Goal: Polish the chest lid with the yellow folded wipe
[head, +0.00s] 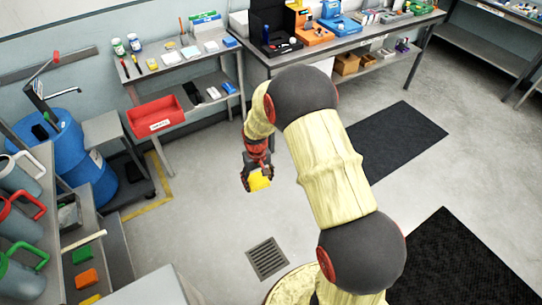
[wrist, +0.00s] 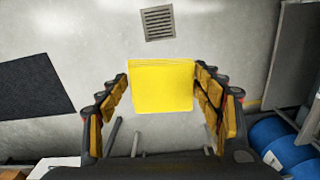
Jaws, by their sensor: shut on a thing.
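The yellow folded wipe (wrist: 162,87) is a flat square block between the two fingers of my gripper (wrist: 162,92) in the wrist view. My gripper is shut on it, and the wipe sticks out past the fingertips. In the head view my gripper (head: 257,178) hangs over open floor left of my arm, with the wipe (head: 260,182) as a small yellow patch at its end. Nothing in either view is clearly the chest or its lid. My arm hides part of the floor and bench.
A bench (head: 345,40) with coloured bins and a shelf (head: 175,80) with a red bin (head: 156,116) stand along the back wall. A blue drum (head: 62,150) is at left, near a rack of watering cans (head: 22,225). A drain (head: 268,258) and black mats (head: 395,140) lie on open floor.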

